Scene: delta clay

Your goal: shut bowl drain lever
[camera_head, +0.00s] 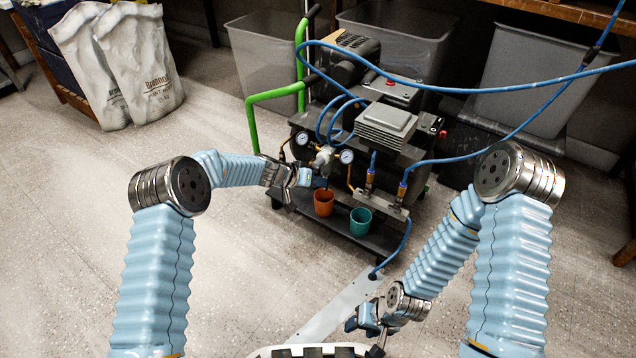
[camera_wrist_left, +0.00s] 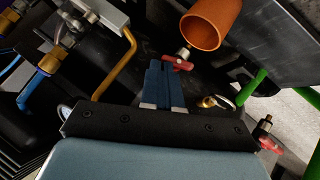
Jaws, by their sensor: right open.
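A small red lever (camera_wrist_left: 178,63) on a metal drain valve (camera_wrist_left: 183,53) shows in the left wrist view, close to the mouth of an orange cup (camera_wrist_left: 205,25). My left gripper (camera_wrist_left: 164,66) has its blue fingers together, with their tips right at the lever; I cannot tell whether they touch it. In the head view my left gripper (camera_head: 320,181) reaches in below the gauges, just above the orange cup (camera_head: 323,203), and the lever is hidden there. My right gripper (camera_head: 366,322) is open and low at the front, away from the compressor.
The compressor cart (camera_head: 385,130) carries blue hoses and a green handle (camera_head: 275,92). A teal cup (camera_head: 360,221) stands on its lower shelf. A second red handle (camera_wrist_left: 270,145) and a bent brass pipe (camera_wrist_left: 118,68) flank my left gripper.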

